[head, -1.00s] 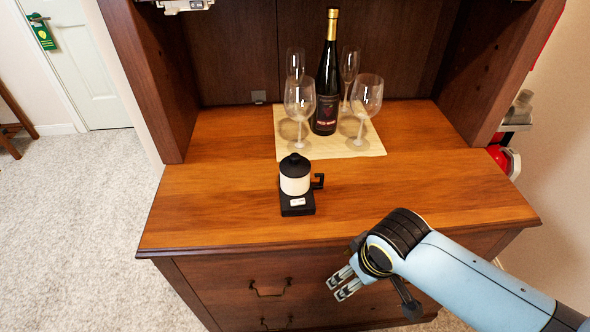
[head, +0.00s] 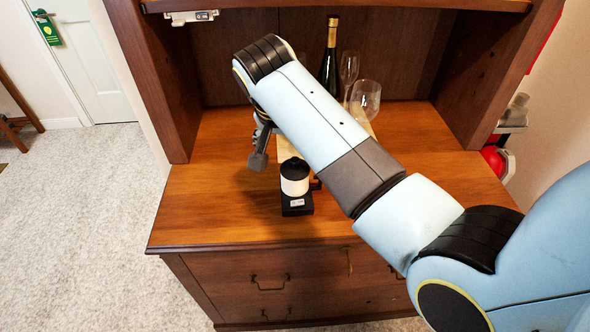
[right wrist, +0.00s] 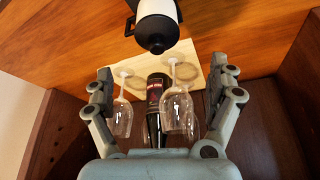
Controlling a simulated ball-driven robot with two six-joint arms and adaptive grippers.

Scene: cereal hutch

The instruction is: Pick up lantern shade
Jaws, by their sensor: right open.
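The lantern shade (head: 294,178) is a white cylinder with a black lid, upright on a black base (head: 297,205) near the front of the hutch counter. A black handle, partly hidden by my arm, is at its right. In the right wrist view the shade (right wrist: 156,22) is at the top centre, with the lid toward the picture's middle. My right gripper (right wrist: 160,80) is open and empty, its fingers spread wide and apart from the shade. In the head view my forearm hides most of this gripper, which is behind and left of the shade. My left gripper is not in view.
A dark wine bottle (head: 331,60) and several stemmed glasses (head: 365,98) stand on a pale mat behind the shade, partly behind my arm. The glasses (right wrist: 176,105) show between the fingers in the wrist view. The counter (head: 210,205) to the left is clear.

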